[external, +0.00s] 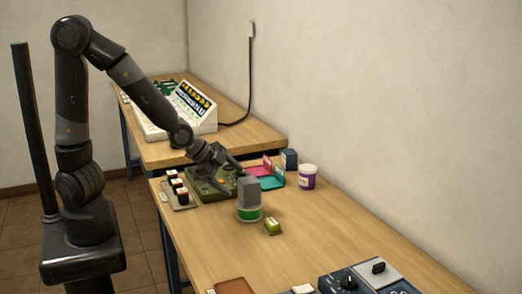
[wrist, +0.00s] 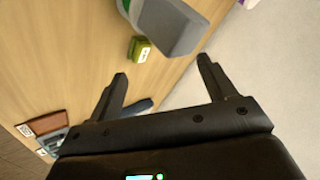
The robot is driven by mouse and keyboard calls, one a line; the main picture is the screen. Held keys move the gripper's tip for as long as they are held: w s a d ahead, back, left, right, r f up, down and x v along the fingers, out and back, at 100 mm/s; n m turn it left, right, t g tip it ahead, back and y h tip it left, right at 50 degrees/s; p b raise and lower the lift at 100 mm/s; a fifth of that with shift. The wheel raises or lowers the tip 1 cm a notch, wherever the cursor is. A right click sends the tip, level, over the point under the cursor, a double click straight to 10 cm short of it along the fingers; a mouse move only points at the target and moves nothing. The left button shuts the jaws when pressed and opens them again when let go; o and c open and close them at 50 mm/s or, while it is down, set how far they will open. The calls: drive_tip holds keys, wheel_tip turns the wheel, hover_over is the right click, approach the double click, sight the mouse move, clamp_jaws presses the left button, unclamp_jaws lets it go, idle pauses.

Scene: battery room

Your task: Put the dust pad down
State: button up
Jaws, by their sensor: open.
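A grey block (external: 248,190), which I take to be the dust pad, stands on top of a round green-and-white tin (external: 249,213) on the near bench. In the wrist view the grey block (wrist: 170,28) is beyond the fingertips, with part of the tin (wrist: 124,8) behind it. My gripper (external: 232,168) is just behind and above the block in the external view. In the wrist view my gripper (wrist: 162,66) has its fingers spread wide, with nothing between them.
A small green box (external: 272,226) sits beside the tin. The wood (external: 330,235) toward the wall is clear.

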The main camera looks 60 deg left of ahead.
drive_tip(key=w+d+f+m+t, duration=0.2)
drive_tip(key=w+d+f+m, duration=0.1)
drive_tip(key=w+f+m, duration=0.15)
drive_tip(key=m+t+y, duration=0.1)
drive_tip(key=m+t, duration=0.2)
drive_tip(key=m, duration=1.3)
approach(271, 221)
drive_tip(key=w, duration=0.2)
drive_tip(key=shift+w+d+r, duration=0.15)
drive_tip(key=shift+w+d, duration=0.15)
drive_tip(key=shift+s+d+f+m, duration=0.1)
drive_tip(key=shift+f+m, duration=0.15)
drive_tip(key=shift+m, duration=0.4)
drive_tip(key=shift+s+f+m, duration=0.15)
drive_tip(key=shift+f+m, duration=0.15)
drive_tip(key=shift+m, duration=0.3)
drive_tip(key=shift+s+d+f+m, duration=0.1)
drive_tip(key=shift+s+f+m, duration=0.1)
drive_tip(key=shift+m, duration=0.8)
drive_tip(key=x, duration=0.5)
drive_tip(key=shift+w, duration=0.2)
drive_tip(key=shift+a+x, duration=0.25)
drive_tip(key=shift+x, duration=1.1)
drive_tip(key=shift+a+x, duration=0.2)
drive_tip(key=shift+x, duration=1.2)
drive_tip(key=shift+r, duration=0.15)
